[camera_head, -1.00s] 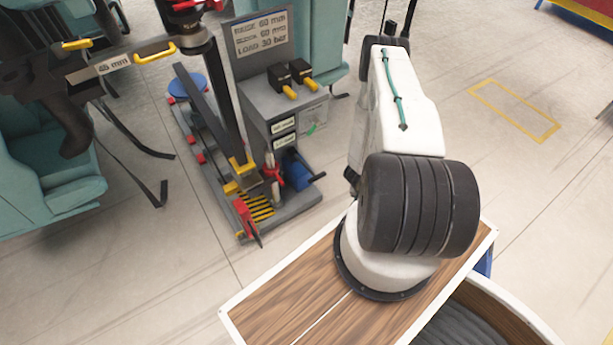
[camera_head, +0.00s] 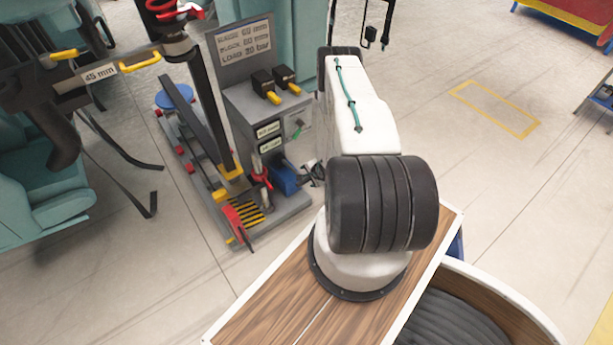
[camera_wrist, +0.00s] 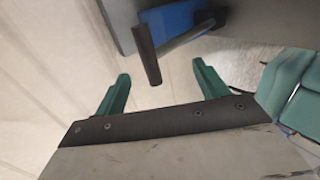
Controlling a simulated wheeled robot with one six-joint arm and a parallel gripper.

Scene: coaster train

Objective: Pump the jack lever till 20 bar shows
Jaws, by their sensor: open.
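The blue pump of the jack (camera_head: 285,180) sits on the grey jack base, with its lever beside my arm in the head view. In the wrist view the blue pump body (camera_wrist: 175,22) is at the top. Its lever, a grey rod with a dark cross handle (camera_wrist: 146,55), reaches toward my gripper (camera_wrist: 161,71). My gripper's green fingers are open and apart, and the handle's lower end shows between their tips. My arm mostly hides the gripper in the head view. No pressure reading is legible.
A grey sign board (camera_head: 243,50) stands behind two black boxes with yellow levers. A dark column and a red clamp (camera_head: 237,222) stand left of the pump. Teal train seats (camera_head: 40,200) are at the left. Open floor lies to the right.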

